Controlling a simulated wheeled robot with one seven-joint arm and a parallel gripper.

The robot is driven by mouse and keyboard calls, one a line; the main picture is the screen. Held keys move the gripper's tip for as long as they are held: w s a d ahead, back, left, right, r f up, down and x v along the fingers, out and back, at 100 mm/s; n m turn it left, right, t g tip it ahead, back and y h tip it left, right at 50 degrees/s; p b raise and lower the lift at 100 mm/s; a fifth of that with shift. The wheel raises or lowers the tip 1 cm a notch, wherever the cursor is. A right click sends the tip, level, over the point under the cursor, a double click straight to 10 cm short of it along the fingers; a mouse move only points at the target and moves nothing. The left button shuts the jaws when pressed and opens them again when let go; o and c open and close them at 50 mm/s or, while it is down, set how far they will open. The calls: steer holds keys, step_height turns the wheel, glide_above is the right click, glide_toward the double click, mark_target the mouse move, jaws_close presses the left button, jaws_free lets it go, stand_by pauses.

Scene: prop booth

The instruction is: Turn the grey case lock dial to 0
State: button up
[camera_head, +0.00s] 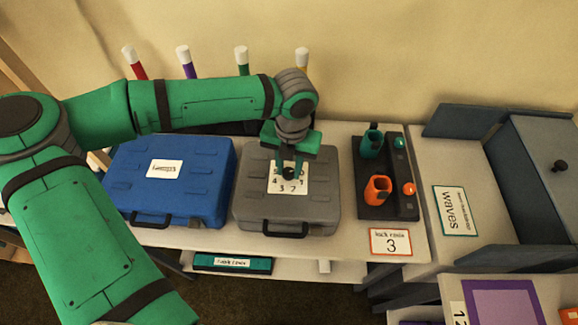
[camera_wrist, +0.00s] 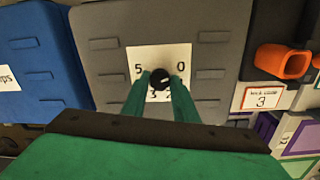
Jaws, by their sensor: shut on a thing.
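The grey case (camera_head: 325,205) lies on the table with its handle toward the front. The black dial knob (camera_head: 289,173) stands at the plate's middle. My gripper (camera_head: 288,167) comes down from above with its green fingers shut on the knob. In the wrist view the knob (camera_wrist: 160,78) sits between the two fingertips, with a pale mark on its top. Which digit the mark points at I cannot tell. The fingers hide part of the plate.
A blue case (camera_head: 205,185) lies close to the left. A dark rack with teal and orange cups (camera_head: 378,188) stands to the right, behind a card reading 3 (camera_head: 398,242). Several coloured rods stand behind my arm. A dark cabinet (camera_head: 540,170) is at far right.

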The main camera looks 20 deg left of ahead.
mark_target(291, 172)
steer(key=shift+a+n, duration=0.1)
steer(key=shift+n, duration=0.3)
steer(key=shift+a, duration=0.1)
steer(key=o, duration=0.9)
steer(key=shift+o, duration=0.8)
step_height(291, 172, up, 11)
steer(key=shift+d, duration=0.4)
